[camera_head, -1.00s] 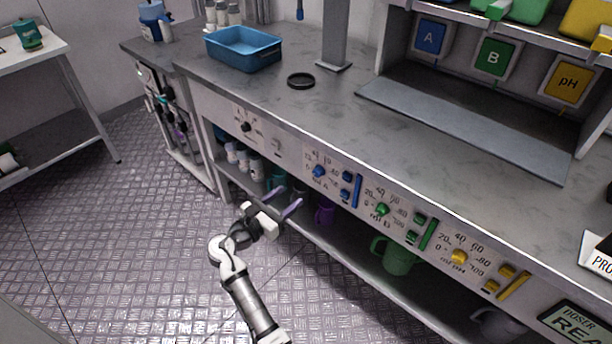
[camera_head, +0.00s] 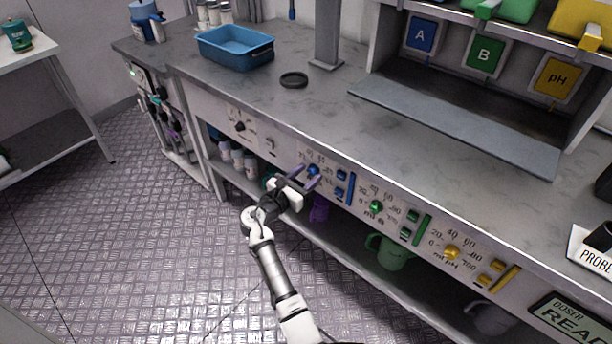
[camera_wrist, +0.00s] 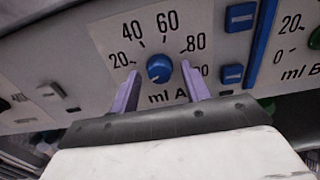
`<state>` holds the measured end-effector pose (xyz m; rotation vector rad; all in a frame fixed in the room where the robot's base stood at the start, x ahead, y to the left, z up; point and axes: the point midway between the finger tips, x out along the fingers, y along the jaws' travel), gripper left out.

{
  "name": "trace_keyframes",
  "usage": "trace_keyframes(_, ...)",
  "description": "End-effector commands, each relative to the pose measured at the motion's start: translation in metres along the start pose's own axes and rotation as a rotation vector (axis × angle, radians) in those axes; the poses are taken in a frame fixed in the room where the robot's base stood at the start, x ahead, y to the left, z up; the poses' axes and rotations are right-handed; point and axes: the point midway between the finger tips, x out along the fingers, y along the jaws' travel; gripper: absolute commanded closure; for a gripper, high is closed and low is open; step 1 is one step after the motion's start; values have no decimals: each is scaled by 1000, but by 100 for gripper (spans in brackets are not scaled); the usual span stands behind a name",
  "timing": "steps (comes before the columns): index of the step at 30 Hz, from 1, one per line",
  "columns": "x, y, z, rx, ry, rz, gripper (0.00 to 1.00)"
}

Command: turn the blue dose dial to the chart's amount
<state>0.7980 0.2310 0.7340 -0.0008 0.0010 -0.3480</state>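The blue dose dial (camera_wrist: 159,69) sits on a white panel marked "ml A", with 20, 40, 60 and 80 printed around it. A light mark on the dial seems to point toward the lower left, but this is small. It also shows in the head view (camera_head: 313,171). My gripper (camera_wrist: 158,84) is open, with purple fingers on either side of the dial and a gap on both sides. In the head view my gripper (camera_head: 305,178) is in front of the panel at the dial. The chart is not identifiable in view.
Blue buttons (camera_wrist: 240,17) and a blue bar (camera_wrist: 263,35) are right of the dial. A green dial (camera_head: 376,207) and a yellow dial (camera_head: 452,252) are farther right. A lower shelf holds a purple mug (camera_head: 319,209) and a green jug (camera_head: 392,253).

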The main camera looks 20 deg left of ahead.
Motion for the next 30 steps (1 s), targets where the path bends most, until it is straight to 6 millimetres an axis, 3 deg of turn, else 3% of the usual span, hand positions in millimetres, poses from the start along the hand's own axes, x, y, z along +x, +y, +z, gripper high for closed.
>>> trace_keyframes(1, 0, 0, 0, 0, 0, 0, 60)
trace_keyframes(9, 0, 0, 0, 0, 0, 0, 94)
trace_keyframes(20, -1, 0, -1, 69, -1, 0, 94)
trace_keyframes(30, -1, 0, -2, 328, -2, 0, 94)
